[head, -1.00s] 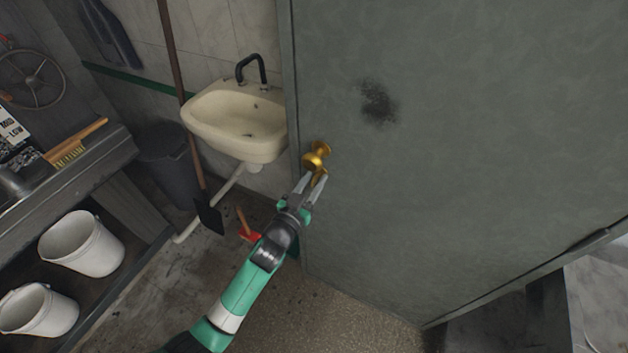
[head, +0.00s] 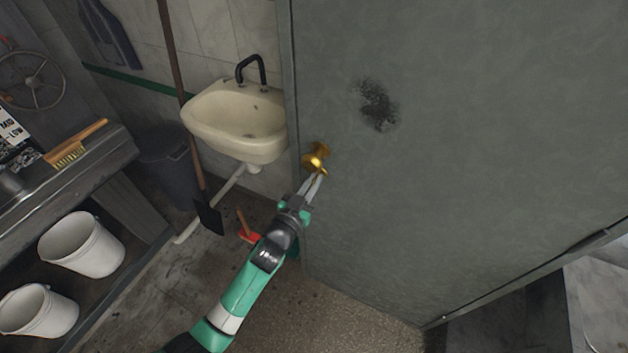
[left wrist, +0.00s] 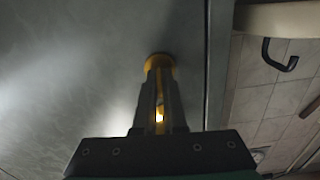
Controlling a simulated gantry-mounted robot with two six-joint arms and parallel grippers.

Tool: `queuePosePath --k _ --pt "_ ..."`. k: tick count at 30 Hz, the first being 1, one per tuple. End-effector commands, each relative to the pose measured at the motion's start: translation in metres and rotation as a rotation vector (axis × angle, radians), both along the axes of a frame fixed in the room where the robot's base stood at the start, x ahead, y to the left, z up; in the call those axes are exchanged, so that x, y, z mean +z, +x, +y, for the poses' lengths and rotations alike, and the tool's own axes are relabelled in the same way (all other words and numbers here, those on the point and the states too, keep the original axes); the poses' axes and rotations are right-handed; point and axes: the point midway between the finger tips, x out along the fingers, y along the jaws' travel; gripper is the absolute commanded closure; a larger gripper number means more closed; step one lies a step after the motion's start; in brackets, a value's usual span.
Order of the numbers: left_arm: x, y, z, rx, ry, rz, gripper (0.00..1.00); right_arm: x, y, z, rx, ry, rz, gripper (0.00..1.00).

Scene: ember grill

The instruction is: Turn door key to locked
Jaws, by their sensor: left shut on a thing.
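The grey-green door (head: 450,140) fills the right half of the head view. A brass knob (head: 316,155) sits near its left edge. My left gripper (head: 316,180) is at the door just below the knob, its fingers closed together on a small brass piece, seemingly the key. In the left wrist view the gripper (left wrist: 158,95) points at the door (left wrist: 90,70), with brass key parts (left wrist: 159,117) between the fingers and a round brass piece (left wrist: 158,62) beyond the tips. The key's turn angle cannot be told. My right gripper is not in view.
A cream sink (head: 235,120) with a black tap stands left of the door. A broom-like long handle leans beside it. A bench with a brush (head: 75,148) and white buckets (head: 82,245) is at the left. Floor below the gripper is fairly clear.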

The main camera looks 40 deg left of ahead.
Motion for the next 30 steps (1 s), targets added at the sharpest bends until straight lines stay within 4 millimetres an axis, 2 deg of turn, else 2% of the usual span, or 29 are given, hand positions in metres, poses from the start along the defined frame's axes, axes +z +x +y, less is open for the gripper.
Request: queuePosePath --k 8,30 --pt "0.001 0.0 -0.001 0.0 0.185 0.058 1.0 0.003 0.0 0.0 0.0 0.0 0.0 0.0" --pt "0.0 0.001 -0.003 0.0 0.855 0.27 1.0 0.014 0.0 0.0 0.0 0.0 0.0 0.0"
